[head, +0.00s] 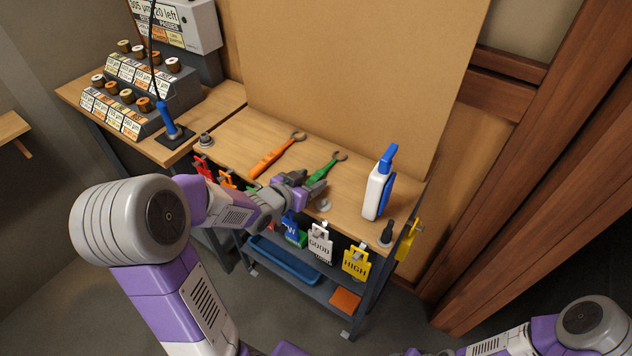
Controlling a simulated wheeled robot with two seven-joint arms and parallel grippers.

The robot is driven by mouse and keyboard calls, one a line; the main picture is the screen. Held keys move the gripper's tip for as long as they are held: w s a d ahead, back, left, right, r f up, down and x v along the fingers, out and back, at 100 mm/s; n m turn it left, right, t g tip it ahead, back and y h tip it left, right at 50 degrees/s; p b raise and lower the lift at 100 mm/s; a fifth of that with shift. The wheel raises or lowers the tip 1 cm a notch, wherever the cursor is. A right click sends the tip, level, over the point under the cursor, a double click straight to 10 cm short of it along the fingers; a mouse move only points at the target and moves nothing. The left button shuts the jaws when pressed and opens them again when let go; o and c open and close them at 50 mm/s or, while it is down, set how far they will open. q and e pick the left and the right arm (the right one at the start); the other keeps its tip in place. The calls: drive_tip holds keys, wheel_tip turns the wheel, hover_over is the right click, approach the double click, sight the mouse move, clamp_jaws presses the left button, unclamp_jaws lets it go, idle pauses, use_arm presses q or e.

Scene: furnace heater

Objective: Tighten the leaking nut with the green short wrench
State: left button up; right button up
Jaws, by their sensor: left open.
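My left gripper (312,187) is at the near end of this wrench, low over the bench. It is open, and it partly hides the wrench's handle; I cannot tell whether they touch. A longer orange wrench (275,157) lies to the left. The leaking nut cannot be made out in this view. My right forearm shows at the bottom right, but its gripper is out of view.
A white and blue spray bottle (376,192) stands right of my left gripper. Coloured tags, such as a yellow one (356,262), hang on the bench's front edge. A side bench holds a rack of spools (125,95) and a blue-handled tool (167,118). A tall brown board stands behind.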

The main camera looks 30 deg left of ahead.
use_arm(q)
drive_tip(key=shift+x, duration=0.75)
drive_tip(key=shift+r, duration=0.15)
clamp_jaws()
